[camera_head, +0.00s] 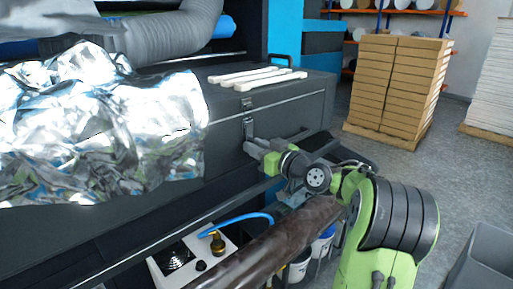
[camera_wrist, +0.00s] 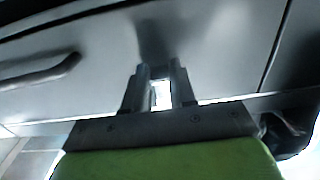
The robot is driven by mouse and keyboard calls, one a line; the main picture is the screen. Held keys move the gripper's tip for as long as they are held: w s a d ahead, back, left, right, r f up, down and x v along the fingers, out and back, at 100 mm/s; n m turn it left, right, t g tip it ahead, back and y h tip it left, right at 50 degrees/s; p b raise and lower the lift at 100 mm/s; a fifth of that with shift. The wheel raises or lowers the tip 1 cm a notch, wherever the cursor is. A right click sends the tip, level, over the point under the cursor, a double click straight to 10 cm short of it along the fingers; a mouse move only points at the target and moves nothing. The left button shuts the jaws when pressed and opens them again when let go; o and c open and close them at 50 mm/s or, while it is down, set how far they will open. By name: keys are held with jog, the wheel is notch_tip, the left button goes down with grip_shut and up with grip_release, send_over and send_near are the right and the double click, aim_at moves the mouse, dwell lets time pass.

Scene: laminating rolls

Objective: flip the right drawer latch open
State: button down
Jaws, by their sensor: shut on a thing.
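The right drawer latch (camera_head: 248,124) is a small metal piece on the front of the dark grey drawer (camera_head: 300,106), below a small catch plate (camera_head: 247,103) near the lid edge. My gripper (camera_head: 253,146) is at the lower end of the latch. In the wrist view, its two fingers stand close together against the drawer front, shut on a small bright piece (camera_wrist: 161,92), which appears to be the latch. The fingers hide most of it, so its exact angle cannot be told. No second latch shows.
Crumpled silver foil (camera_head: 100,125) covers the left of the drawer front. White strips (camera_head: 255,76) lie on top. A dark bar handle (camera_wrist: 40,75) shows in the wrist view. A brown roll (camera_head: 275,245) and a white box with a blue hose (camera_head: 190,255) are below.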

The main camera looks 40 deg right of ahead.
jog(key=s+r+g+h+p, duration=0.2)
jog(key=r+g+p, duration=0.6)
jog(key=p, duration=2.3)
jog(key=s+g, duration=0.1)
jog(key=g, duration=0.6)
jog(key=shift+s+d+r+g, duration=0.15)
jog(key=shift+s+d+g, duration=0.05)
jog(key=shift+s+g, duration=0.1)
jog(key=shift+p, duration=0.4)
jog(key=c, duration=0.9)
grip_release()
